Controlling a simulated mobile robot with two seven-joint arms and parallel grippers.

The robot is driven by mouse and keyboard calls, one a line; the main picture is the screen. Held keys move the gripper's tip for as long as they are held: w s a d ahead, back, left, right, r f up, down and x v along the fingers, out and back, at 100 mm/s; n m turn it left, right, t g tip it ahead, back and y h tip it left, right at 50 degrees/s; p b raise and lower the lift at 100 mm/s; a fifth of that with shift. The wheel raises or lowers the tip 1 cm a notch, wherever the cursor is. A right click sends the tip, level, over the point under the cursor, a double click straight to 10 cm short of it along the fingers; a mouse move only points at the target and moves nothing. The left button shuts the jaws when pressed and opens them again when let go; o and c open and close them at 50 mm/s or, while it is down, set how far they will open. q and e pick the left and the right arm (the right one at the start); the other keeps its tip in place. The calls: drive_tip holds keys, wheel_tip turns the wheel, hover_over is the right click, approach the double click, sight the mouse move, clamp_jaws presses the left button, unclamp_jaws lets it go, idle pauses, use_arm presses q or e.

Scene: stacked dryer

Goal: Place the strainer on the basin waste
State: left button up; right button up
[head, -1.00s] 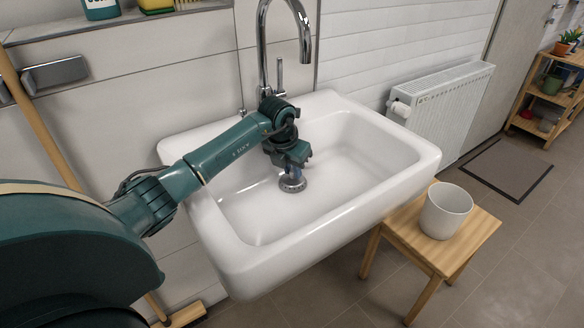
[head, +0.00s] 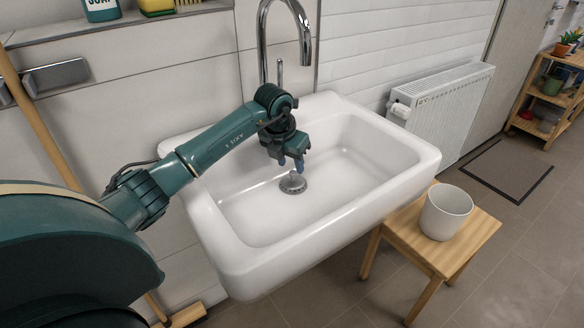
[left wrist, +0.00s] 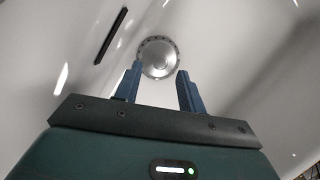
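The strainer (head: 292,183) is a round metal disc with a small knob, lying on the bottom of the white basin (head: 262,214). It covers the spot where the waste would be, so the waste itself is hidden. In the left wrist view the strainer (left wrist: 158,57) shows just beyond the fingertips, apart from them. My left gripper (head: 290,164) is open and empty above the strainer, its two blue fingers spread; it also shows in the left wrist view (left wrist: 160,72). My right gripper is not in view.
A chrome tap (head: 304,45) rises behind the basin. A wooden stool (head: 473,246) with a white pot (head: 446,212) stands at the basin's right. A radiator (head: 442,100) is on the wall. The right part of the basin is clear.

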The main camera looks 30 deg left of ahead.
use_arm(q)
drive_tip(key=v, duration=0.8)
drive_tip(key=shift+r, duration=0.2)
drive_tip(key=shift+s, duration=0.1)
